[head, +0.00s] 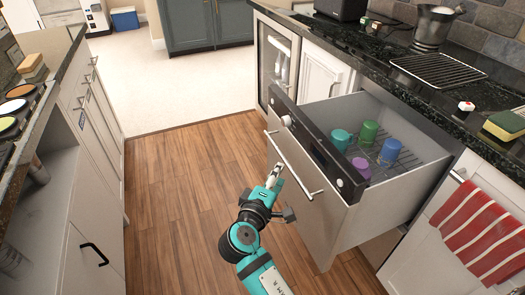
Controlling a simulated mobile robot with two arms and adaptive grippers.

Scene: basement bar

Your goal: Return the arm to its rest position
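One arm of mine, which I take to be the right, comes in from the bottom edge, right of the middle. Its gripper (282,194) is in front of the pulled-out dishwasher drawer (318,213), close to the front panel and its long bar handle (290,162). The fingers look spread apart with nothing between them. I cannot tell whether the gripper touches the panel or the handle. My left gripper is not in view.
The drawer holds a teal mug (341,140), a green cup (368,133), a blue cup (389,151) and a purple cup (361,168). A striped towel (482,230) hangs at right. Cabinets (95,190) line the left. The wooden floor (180,190) between is clear.

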